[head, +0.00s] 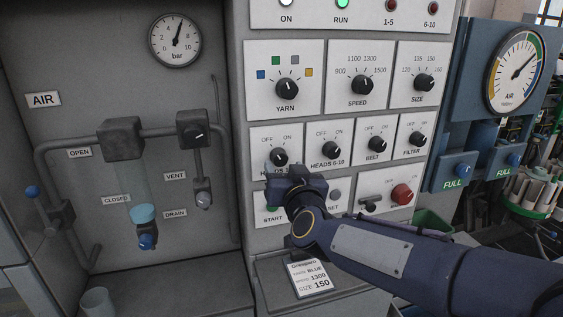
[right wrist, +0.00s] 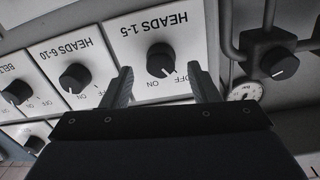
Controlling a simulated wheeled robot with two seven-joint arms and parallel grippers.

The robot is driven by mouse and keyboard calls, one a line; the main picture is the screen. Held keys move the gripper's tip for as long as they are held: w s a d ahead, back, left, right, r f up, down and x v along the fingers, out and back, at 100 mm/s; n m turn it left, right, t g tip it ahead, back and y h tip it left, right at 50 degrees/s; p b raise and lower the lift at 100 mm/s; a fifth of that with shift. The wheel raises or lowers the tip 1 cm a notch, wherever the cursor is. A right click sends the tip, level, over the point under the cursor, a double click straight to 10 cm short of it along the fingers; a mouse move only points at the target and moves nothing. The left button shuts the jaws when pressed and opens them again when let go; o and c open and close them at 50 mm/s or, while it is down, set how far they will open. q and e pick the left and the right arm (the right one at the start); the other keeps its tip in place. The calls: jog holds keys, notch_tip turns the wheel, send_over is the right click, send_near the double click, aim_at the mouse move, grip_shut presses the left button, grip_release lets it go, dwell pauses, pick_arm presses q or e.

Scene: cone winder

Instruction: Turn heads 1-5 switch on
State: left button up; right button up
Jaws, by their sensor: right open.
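The heads 1-5 switch (head: 279,157) is a black knob on a white plate, low on the grey panel. Its pointer leans up-left, toward OFF. My right gripper (head: 284,170) is in front of and just below it, covering part of its label. In the right wrist view, upside down, the heads 1-5 knob (right wrist: 160,58) lies between the two spread fingers of my right gripper (right wrist: 159,80), with a gap on both sides. The gripper is open and empty; I cannot tell how far the tips are from the plate. My left gripper is not in view.
The heads 6-10 switch (head: 331,149) is close to the right, with belt (head: 377,144) and filter (head: 417,139) knobs beyond. The start button (head: 272,208) is partly hidden by my gripper. A red knob (head: 402,194) sits lower right. Pipes and a valve (head: 192,130) stand left.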

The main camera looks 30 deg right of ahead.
aim_at(279, 158)
jog(key=shift+x, duration=1.4)
jog(key=shift+c, duration=0.3)
jog(key=c, duration=0.9)
jog(key=shift+a+m, duration=0.1)
jog(key=shift+m, duration=0.7)
jog(key=m+b, duration=0.1)
jog(key=m, duration=0.2)
jog(key=shift+m, duration=0.3)
jog(key=m+b, duration=0.2)
jog(key=m, duration=0.4)
jog(key=shift+r, duration=0.1)
jog(key=shift+m, duration=0.3)
